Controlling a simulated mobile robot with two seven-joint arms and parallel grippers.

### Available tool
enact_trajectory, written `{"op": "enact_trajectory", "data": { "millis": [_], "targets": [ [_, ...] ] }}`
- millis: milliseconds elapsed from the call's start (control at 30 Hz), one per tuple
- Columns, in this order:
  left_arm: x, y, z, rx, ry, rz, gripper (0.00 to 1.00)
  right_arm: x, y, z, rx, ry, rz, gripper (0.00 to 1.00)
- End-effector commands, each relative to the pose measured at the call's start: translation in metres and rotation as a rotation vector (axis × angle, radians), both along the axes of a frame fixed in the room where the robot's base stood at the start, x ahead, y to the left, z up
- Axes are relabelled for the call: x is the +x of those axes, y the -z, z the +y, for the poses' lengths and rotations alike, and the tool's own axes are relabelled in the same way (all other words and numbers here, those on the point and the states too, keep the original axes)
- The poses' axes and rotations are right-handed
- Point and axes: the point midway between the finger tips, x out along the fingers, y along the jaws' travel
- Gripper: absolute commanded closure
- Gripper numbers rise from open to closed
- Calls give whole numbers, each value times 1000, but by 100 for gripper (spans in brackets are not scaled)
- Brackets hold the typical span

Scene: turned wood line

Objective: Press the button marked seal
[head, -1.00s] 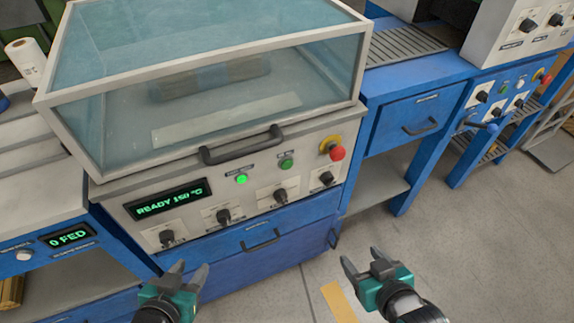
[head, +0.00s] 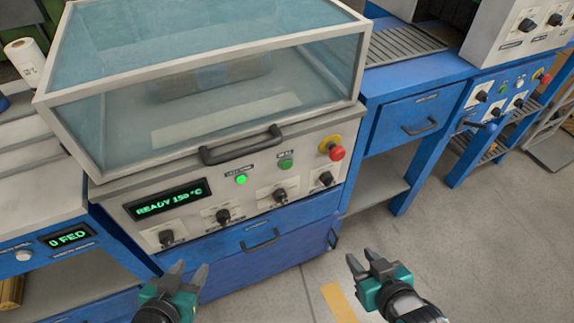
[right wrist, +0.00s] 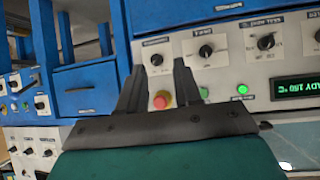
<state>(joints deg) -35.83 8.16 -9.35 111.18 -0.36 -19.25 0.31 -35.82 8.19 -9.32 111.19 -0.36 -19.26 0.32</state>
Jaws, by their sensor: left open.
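The sealing machine's pale front panel (head: 150,235) carries a bright green button (head: 241,179) and a darker green button (head: 286,163) to its right. Each has a small label above it, too small to read surely. Both also show in the right wrist view, the bright one (right wrist: 242,89) and the darker one (right wrist: 204,91). My right gripper (head: 361,257) is open and empty, low in front of the machine's right side and apart from the panel. My left gripper (head: 190,270) is open and empty, in front of the blue lower cabinet.
A red mushroom button (head: 336,153) on a yellow base sits right of the green buttons. Several black knobs (head: 280,196) line the panel below. A dark handle (head: 242,150) juts out above it under the glass hood (head: 105,135). Floor (head: 460,240) at right is clear.

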Motion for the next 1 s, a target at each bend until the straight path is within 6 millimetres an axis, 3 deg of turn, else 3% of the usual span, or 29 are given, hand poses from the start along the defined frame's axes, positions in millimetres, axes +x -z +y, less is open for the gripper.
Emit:
{"op": "enact_trajectory", "data": {
  "millis": [333,1000],
  "targets": [
    [0,0,0,0,0,0,57,0,0,0,0,0,0,100],
    [0,0,0,1,-1,1,57,0,0,0,0,0,0,100]
  ]
}}
